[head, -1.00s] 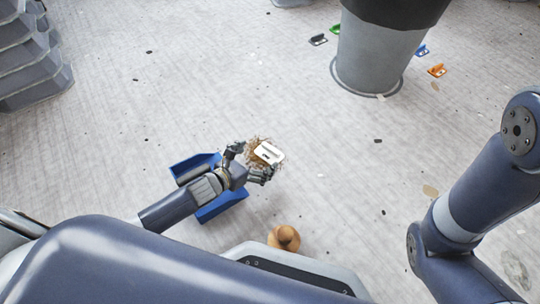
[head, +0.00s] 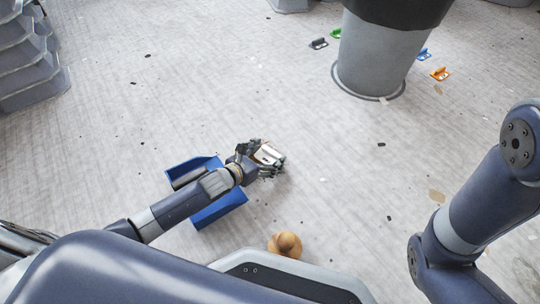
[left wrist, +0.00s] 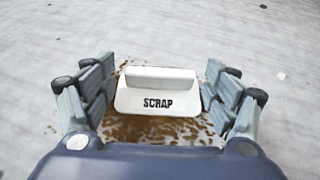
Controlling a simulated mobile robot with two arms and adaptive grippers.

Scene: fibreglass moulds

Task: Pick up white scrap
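The white scrap (left wrist: 157,92) is a white angled piece with a raised back edge and the black word SCRAP on it. It lies on the floor amid brown speckled patches. In the head view the white scrap (head: 267,153) shows partly between the fingers. My left gripper (head: 264,160) is low over it. In the left wrist view the fingers of my left gripper (left wrist: 160,98) stand open on both sides of the piece, with narrow gaps to it. My right gripper is out of view; only my right arm shows.
A blue tray-like thing (head: 222,208) lies under my left forearm. A brown rounded object (head: 286,244) is near my base. A grey bin (head: 376,62) with a black liner stands at the back, with small black (head: 319,44) and orange (head: 440,74) pieces nearby. Grey stacked containers (head: 30,75) are left.

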